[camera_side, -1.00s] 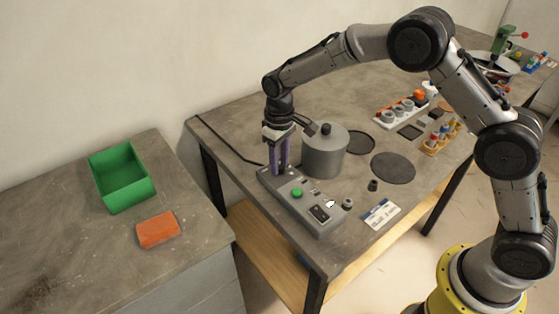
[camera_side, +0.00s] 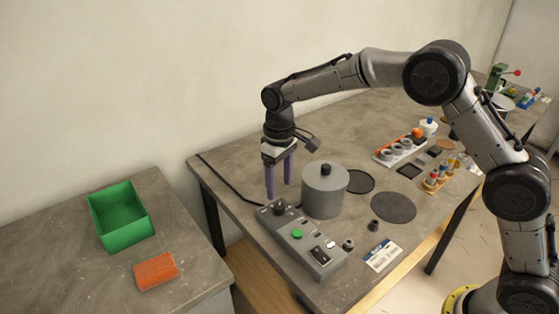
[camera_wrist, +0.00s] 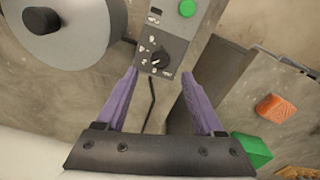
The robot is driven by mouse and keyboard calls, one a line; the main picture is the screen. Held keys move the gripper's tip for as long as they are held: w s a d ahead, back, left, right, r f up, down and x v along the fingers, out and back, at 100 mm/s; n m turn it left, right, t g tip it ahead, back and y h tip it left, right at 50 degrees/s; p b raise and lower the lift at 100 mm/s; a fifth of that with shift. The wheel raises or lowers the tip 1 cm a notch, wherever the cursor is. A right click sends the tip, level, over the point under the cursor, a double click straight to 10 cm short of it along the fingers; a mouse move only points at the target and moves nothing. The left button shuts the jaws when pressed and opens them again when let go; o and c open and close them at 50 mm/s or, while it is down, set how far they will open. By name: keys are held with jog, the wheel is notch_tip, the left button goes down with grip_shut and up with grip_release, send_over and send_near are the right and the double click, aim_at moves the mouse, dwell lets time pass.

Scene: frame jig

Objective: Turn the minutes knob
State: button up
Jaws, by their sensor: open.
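A grey control box (camera_side: 289,243) lies on the table, with a green button (camera_side: 297,234) and a dark switch. The dark round knob (camera_side: 279,207) is at the box's far left end in the side view. In the wrist view the knob (camera_wrist: 161,59) has a white pointer line and small marks around it. My gripper (camera_side: 280,191) has two purple fingers pointing down. It is open and empty, above and just behind the knob end of the box. In the wrist view the knob shows beyond and between the fingertips (camera_wrist: 163,70), apart from them.
A grey lidded cylinder (camera_side: 324,192) stands close beside the box. A small knobbed part (camera_side: 373,226) and a white card (camera_side: 382,256) lie nearby. Racks of small parts (camera_side: 399,148) stand farther back. A green bin (camera_side: 121,216) and an orange block (camera_side: 155,271) are on the left bench.

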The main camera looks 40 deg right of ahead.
notch_tip(320, 180, up, 7)
jog(key=shift+r, duration=0.2)
dwell(0.3)
jog(key=s+d+r+t, duration=0.1)
jog(key=s+d+r, duration=0.1)
jog(key=r, duration=0.3)
jog(key=s+d+r+t, duration=0.1)
jog(key=s+d+r, duration=0.1)
jog(key=r, duration=0.3)
jog(key=s+d+r+m+t, duration=0.1)
jog(key=s+d+r, duration=0.15)
jog(key=s, duration=0.35)
jog(key=s+d+r+m+t, duration=0.1)
jog(key=s+d+r, duration=0.1)
jog(key=s+r, duration=0.3)
jog(key=s+d+f, duration=0.1)
jog(key=s+f, duration=0.5)
jog(key=s, duration=0.3)
jog(key=s+d+f+m+t, duration=0.1)
jog(key=s+d+f, duration=0.1)
jog(key=s+f, duration=0.4)
jog(key=s, duration=0.3)
jog(key=shift+s+t, duration=0.15)
jog(key=shift+t, duration=0.15)
